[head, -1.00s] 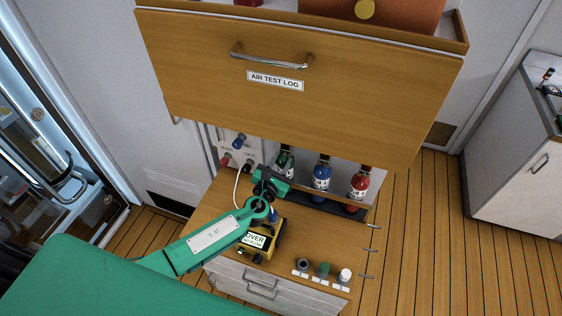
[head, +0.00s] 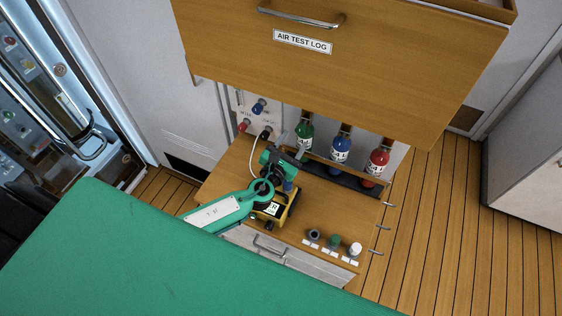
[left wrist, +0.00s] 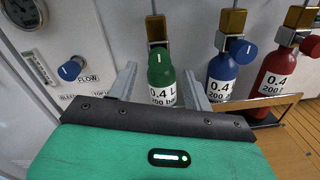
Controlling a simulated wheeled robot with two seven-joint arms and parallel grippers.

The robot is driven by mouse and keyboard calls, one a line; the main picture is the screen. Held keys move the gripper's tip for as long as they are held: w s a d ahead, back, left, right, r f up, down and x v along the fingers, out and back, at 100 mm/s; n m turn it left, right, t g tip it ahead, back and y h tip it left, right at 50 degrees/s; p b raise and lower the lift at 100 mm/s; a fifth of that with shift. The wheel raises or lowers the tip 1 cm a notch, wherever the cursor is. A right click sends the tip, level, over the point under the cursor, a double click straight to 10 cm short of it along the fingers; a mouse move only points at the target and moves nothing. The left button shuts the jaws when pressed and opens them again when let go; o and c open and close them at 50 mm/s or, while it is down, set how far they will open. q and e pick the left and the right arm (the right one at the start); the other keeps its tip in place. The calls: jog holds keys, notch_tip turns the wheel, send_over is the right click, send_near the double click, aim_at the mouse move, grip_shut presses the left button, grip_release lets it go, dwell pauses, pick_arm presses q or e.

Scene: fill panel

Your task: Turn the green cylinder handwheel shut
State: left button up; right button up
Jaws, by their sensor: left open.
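The green cylinder (head: 304,134) stands at the left end of a row of three, at the back of the wooden worktop. In the left wrist view the green cylinder (left wrist: 162,90) is upright under a brass valve (left wrist: 157,29). A round green handwheel (left wrist: 159,58) appears to face the camera, though it blends with the cylinder's shoulder. My left gripper (head: 296,154) is in front of the cylinder. In the left wrist view its open fingers (left wrist: 160,76) show on either side of the cylinder, with nothing held; contact cannot be told. My right gripper is not in view.
Blue (head: 340,150) and red (head: 376,164) cylinders stand to the right. A panel with a blue FLOW knob (left wrist: 70,70) is at left. A yellow device (head: 288,212) lies beneath my arm. The AIR TEST LOG drawer (head: 340,70) overhangs the worktop.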

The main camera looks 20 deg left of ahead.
pick_arm(q)
jog(key=s+b, duration=0.2)
jog(key=s, duration=0.6)
jog(key=shift+a, duration=0.3)
